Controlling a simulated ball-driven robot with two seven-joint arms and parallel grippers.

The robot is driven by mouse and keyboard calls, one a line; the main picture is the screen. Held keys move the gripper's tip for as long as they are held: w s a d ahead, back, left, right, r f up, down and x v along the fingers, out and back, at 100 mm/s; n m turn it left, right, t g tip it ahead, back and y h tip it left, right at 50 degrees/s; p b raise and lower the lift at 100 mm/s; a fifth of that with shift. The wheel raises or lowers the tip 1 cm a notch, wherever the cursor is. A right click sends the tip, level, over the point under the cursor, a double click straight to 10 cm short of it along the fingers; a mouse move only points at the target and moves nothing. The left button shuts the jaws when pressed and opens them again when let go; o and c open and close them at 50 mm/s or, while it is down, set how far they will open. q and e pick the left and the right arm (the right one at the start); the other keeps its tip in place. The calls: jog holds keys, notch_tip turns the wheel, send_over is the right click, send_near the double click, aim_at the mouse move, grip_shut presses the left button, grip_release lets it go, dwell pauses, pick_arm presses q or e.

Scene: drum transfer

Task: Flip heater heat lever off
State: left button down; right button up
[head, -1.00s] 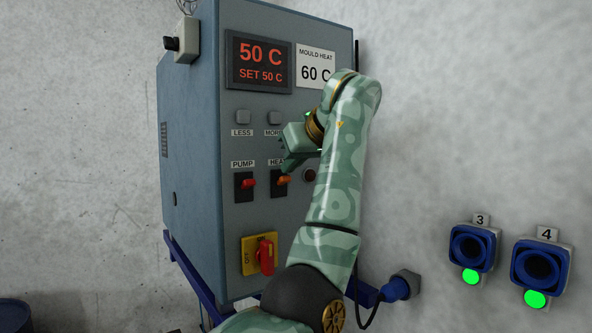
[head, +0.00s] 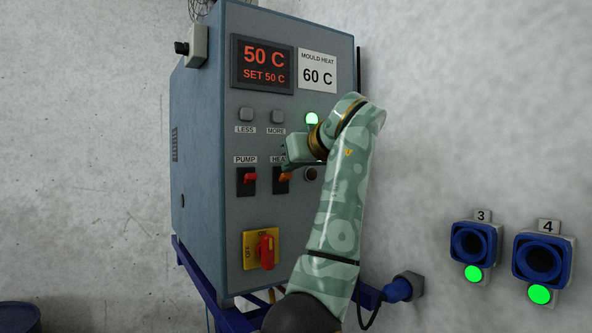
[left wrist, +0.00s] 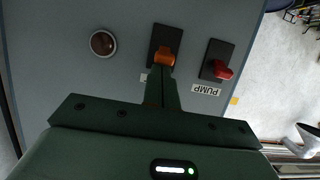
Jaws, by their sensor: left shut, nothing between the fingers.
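The heater cabinet (head: 228,213) stands against the wall with its control panel facing me. The orange HEAT lever (head: 284,175) sits on a black plate right of the red PUMP lever (head: 250,177). My left gripper (head: 285,166) is at the HEAT lever and partly covers its label. In the left wrist view the shut, empty fingers (left wrist: 162,76) end right at the orange lever (left wrist: 165,57); I cannot tell whether they touch. The red PUMP lever (left wrist: 222,71) is to the right there, with its label upside down. My right gripper is not in view.
The display (head: 263,64) reads 50 C, SET 50 C. A green lamp (head: 312,119) glows above my wrist. A dark round knob or lamp (left wrist: 103,43) is beside the HEAT lever. A red and yellow main switch (head: 264,251) is below. Blue sockets (head: 473,244) are right.

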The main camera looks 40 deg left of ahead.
aim_at(290, 177)
pick_arm(q)
jog(key=b, duration=0.1)
jog(key=f+y+b, duration=0.1)
jog(key=b, duration=0.1)
jog(key=shift+s+d+f+t, duration=0.1)
jog(key=shift+d+f+t, duration=0.2)
jog(key=shift+d, duration=0.05)
jog(key=y+b, duration=0.1)
jog(key=b, duration=0.1)
jog(key=f+t+y+b, duration=0.1)
jog(key=y+b, duration=0.2)
jog(key=shift+s+d+f+t+b, duration=0.1)
jog(key=shift+d+f+t+b, duration=0.2)
jog(key=shift+b, duration=0.1)
jog(key=b+v, duration=0.4)
jog(key=v, duration=1.2)
jog(key=shift+f, duration=0.25)
